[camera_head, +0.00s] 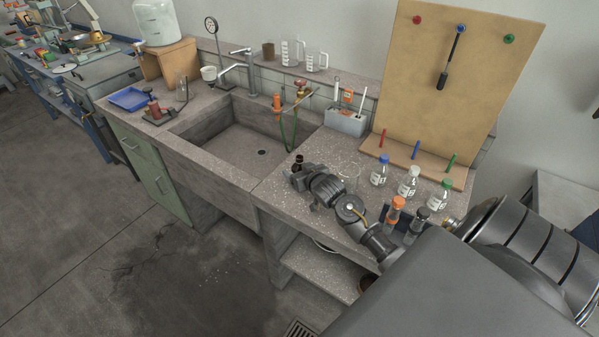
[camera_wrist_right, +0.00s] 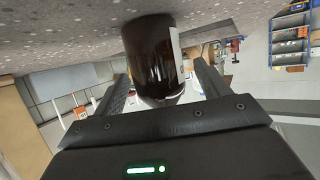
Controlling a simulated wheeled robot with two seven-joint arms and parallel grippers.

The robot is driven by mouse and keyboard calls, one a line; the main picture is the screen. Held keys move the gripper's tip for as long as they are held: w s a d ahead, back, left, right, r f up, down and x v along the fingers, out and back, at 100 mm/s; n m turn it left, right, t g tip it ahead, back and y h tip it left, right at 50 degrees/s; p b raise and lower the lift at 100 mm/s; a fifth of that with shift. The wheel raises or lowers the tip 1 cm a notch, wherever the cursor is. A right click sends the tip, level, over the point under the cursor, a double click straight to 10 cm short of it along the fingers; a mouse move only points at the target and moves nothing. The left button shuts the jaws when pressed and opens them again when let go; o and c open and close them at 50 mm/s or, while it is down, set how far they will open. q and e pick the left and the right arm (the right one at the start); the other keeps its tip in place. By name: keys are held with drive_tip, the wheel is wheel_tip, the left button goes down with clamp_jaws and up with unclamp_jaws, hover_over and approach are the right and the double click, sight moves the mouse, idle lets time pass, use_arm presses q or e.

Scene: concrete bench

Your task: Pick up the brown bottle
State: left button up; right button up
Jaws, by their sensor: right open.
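The brown bottle (camera_head: 298,162) stands on the speckled bench top, just right of the sink. Only its dark upper part shows in the head view, behind my right gripper (camera_head: 300,180). In the right wrist view the brown bottle (camera_wrist_right: 150,52) is large and dark, with the edge of a pale label at its right side. It appears between the two fingers of my right gripper (camera_wrist_right: 163,78), which are apart, with a visible gap on each side. My left gripper is not in view.
Labelled bottles with blue (camera_head: 379,174), white (camera_head: 408,183) and green (camera_head: 438,196) caps stand to the right. A clear beaker (camera_head: 349,171) is close to my right wrist. Orange-topped (camera_head: 395,212) and black-topped (camera_head: 416,226) bottles stand near my forearm. The sink (camera_head: 240,145) lies left.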

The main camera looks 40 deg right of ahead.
drive_tip(key=shift+x, duration=1.25)
drive_tip(key=c, duration=1.2)
